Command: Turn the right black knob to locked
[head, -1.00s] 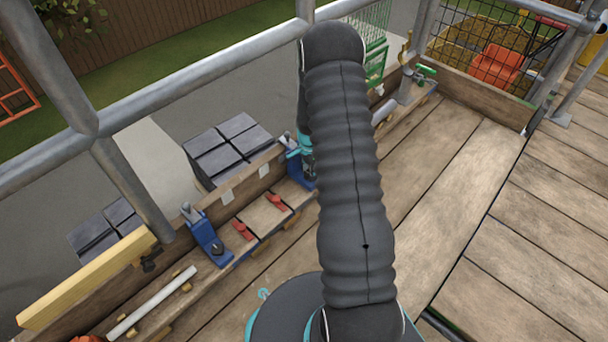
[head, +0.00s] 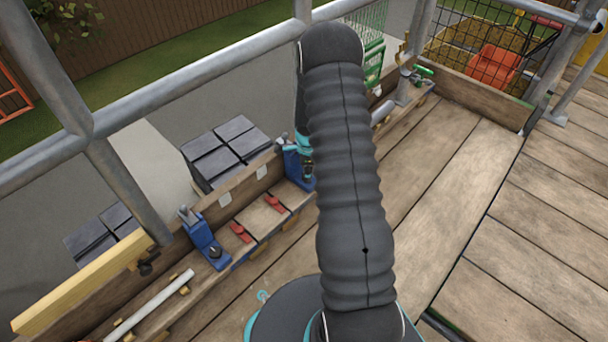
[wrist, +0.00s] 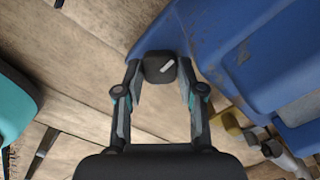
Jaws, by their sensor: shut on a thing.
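The right black knob (wrist: 160,67) shows in the wrist view as a rounded dark block with a short white mark, which lies slanted, closer to level than upright. It sits at the edge of a blue clamp body (wrist: 245,70). My gripper (wrist: 160,82) is shut on the knob, one finger on each side. In the head view the right blue clamp (head: 293,166) is partly covered by my arm, and its knob is hidden. The left blue clamp (head: 203,232) with its own black knob (head: 215,252) stands clear of my arm.
Two red pieces (head: 240,232) lie on the wooden ledge between the clamps. A white tube (head: 150,305) and a yellow timber (head: 80,282) lie at the left. Grey scaffold rails (head: 200,85) cross above the ledge. The plank deck (head: 480,220) at the right is clear.

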